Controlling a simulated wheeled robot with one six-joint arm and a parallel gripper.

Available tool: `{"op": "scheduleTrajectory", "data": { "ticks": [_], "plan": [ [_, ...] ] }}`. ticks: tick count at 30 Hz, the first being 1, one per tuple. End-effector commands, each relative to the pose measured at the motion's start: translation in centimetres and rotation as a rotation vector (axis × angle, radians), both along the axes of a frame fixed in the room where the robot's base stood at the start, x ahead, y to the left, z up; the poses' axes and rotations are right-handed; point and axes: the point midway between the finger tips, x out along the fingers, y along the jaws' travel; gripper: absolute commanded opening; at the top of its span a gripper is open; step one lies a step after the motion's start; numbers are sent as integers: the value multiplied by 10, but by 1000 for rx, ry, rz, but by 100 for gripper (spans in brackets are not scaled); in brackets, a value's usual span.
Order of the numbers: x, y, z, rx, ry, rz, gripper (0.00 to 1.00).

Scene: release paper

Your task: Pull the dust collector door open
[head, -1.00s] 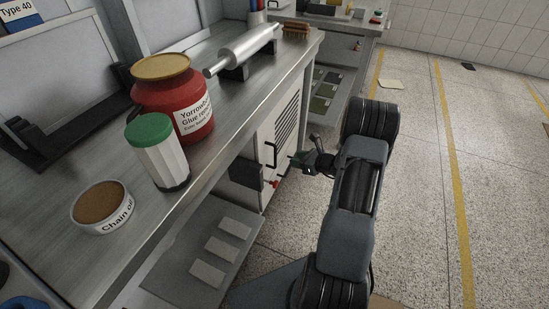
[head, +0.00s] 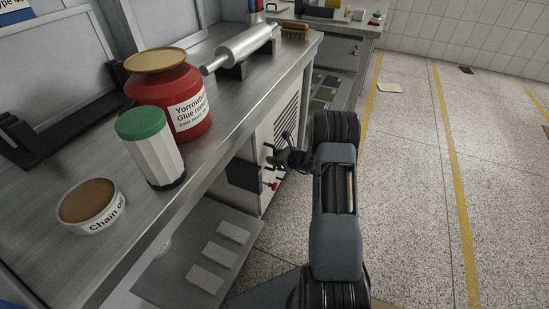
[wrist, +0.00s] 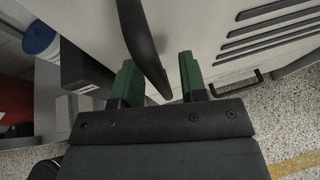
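The dust collector door is a pale panel with dark vent slots (head: 283,122), below the bench's right end. It also fills the upper part of the wrist view (wrist: 205,35). A black bar handle (wrist: 143,45) on it reaches down between my gripper's green fingers. My gripper (wrist: 160,80) is open, with a finger on each side of the handle and visible space at both sides. In the head view my gripper (head: 272,158) is at the door front and largely hides the handle. The door looks shut.
A black box (head: 243,175) and a red knob (head: 270,186) are left of and below my gripper. The bench top (head: 215,105) holds a red jar (head: 175,95), a green-lidded shaker (head: 150,145) and a roller (head: 245,48). Open floor (head: 410,180) lies to the right.

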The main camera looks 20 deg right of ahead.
Motion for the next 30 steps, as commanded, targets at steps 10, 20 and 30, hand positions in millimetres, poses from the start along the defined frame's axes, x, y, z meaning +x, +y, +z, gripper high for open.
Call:
{"op": "scheduleTrajectory", "data": {
  "ticks": [10, 20, 30],
  "plan": [
    [0, 0, 0, 0, 0, 0, 20],
    [0, 0, 0, 0, 0, 0, 0],
    [-3, -3, 1, 0, -1, 13, 0]
  ]
}}
